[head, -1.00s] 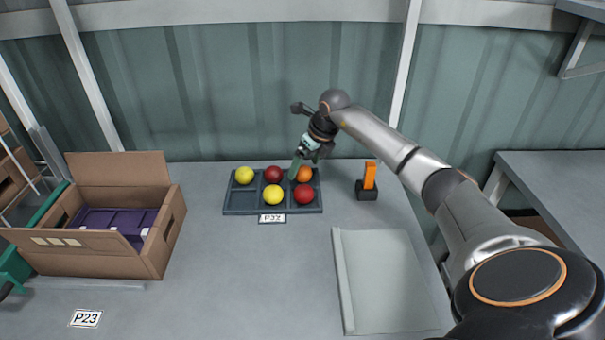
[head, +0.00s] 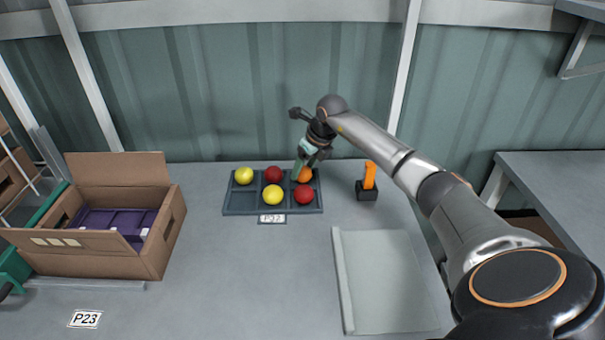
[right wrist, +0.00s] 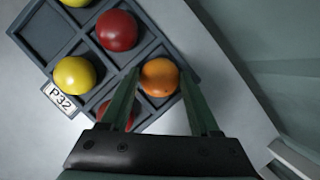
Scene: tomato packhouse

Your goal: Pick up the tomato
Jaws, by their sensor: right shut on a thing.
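An orange tomato (head: 305,175) sits in the back right compartment of a dark grey tray (head: 240,209). My right gripper (head: 300,172) reaches down over it from behind. In the right wrist view the orange tomato (right wrist: 159,77) lies between the two green fingers (right wrist: 160,74), one on each side, and the gripper is shut on it. It still appears to be in its compartment; whether it is clear of the tray floor cannot be told. My left gripper is out of view.
The tray also holds yellow tomatoes (head: 273,194) and red ones (head: 304,195); its front left compartment is empty. An orange-handled tool stands in a black holder (head: 367,190) to the right. An open cardboard box (head: 160,245) is at left. A grey mat (head: 385,280) lies at front right.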

